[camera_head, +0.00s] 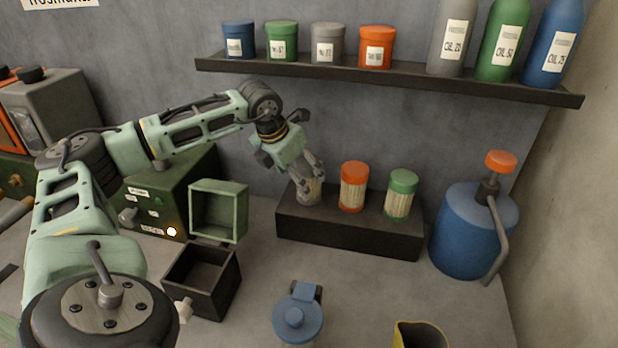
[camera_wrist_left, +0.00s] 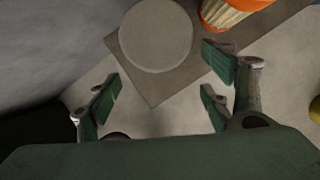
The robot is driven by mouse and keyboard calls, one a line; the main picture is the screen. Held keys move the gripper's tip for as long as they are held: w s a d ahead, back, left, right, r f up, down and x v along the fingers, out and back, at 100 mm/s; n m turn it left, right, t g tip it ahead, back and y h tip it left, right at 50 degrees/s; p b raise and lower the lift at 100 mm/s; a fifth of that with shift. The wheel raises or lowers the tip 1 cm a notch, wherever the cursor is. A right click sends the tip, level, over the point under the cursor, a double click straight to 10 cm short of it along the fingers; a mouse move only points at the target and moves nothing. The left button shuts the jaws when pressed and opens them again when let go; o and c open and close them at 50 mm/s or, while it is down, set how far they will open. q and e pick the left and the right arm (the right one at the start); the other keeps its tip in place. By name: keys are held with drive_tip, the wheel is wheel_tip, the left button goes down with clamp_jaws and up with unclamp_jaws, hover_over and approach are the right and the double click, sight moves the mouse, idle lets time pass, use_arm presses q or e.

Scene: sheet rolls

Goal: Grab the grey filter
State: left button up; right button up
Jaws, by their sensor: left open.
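The grey filter (camera_head: 309,192) stands upright at the left end of a dark block (camera_head: 350,230), in a row with an orange-topped filter (camera_head: 353,187) and a green-topped filter (camera_head: 401,194). My left gripper (camera_head: 311,181) is at the grey filter's top and hides part of it. In the left wrist view the round grey top (camera_wrist_left: 155,36) lies ahead of the open fingers (camera_wrist_left: 165,92), towards the upper edge, with no finger seen closed on it. The orange-topped filter (camera_wrist_left: 228,12) shows close beside the right-hand fingers. My right gripper is not in view.
A shelf (camera_head: 390,78) with several tins and bottles hangs above the block. A blue canister (camera_head: 466,240) stands to the right. A green box (camera_head: 218,212), a dark open box (camera_head: 202,280) and a blue-lidded container (camera_head: 297,316) stand nearby.

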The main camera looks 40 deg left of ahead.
use_arm(q)
drive_tip(key=w, duration=0.1)
drive_tip(key=w+p, duration=0.1)
drive_tip(key=w, duration=0.2)
drive_tip(key=shift+w+f+p, duration=0.3)
drive_tip(key=shift+w+p, duration=0.05)
drive_tip(key=shift+w, duration=0.05)
drive_tip(key=shift+f, duration=0.25)
drive_tip(key=shift+s, duration=0.1)
drive_tip(key=shift+c, duration=0.2)
drive_tip(key=c, duration=1.3)
drive_tip(key=shift+c, duration=0.6)
